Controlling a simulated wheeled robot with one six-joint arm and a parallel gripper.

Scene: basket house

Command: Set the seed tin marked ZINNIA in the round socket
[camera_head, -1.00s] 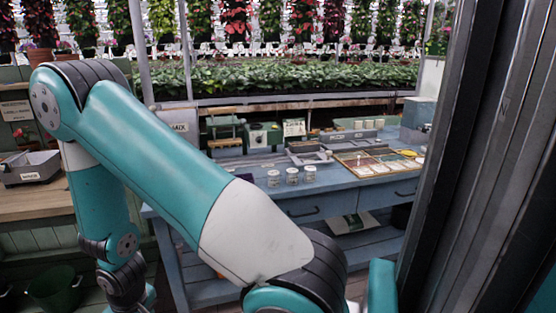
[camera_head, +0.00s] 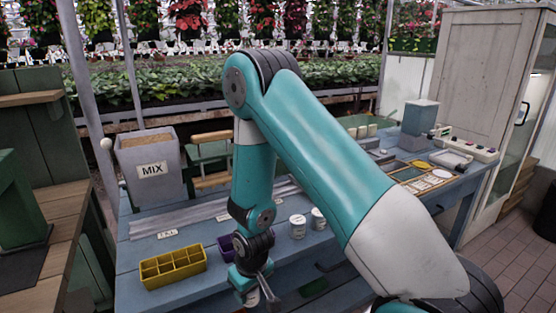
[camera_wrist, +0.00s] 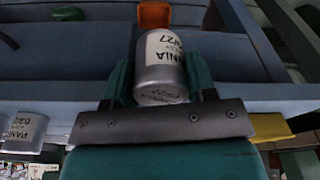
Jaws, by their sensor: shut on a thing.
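My gripper (camera_wrist: 160,88) is shut on a silver seed tin (camera_wrist: 161,75) in the wrist view. The tin's pale label is partly readable, with letters that seem to end in "NIA" and a "27"; I cannot read the whole name. In the head view my wrist hangs low in front of the blue bench, and the held tin cannot be made out. Two pale tins (camera_head: 297,227) (camera_head: 318,218) stand on the bench right of my wrist. I cannot make out the round socket.
The blue bench (camera_head: 130,262) holds a yellow divided tray (camera_head: 173,268), a purple tray (camera_head: 226,249) and a grey MIX bin (camera_head: 155,185). A framed tray (camera_head: 412,172) lies at the right. A wooden counter (camera_head: 35,215) is at the left, a pale cabinet (camera_head: 490,85) at the right.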

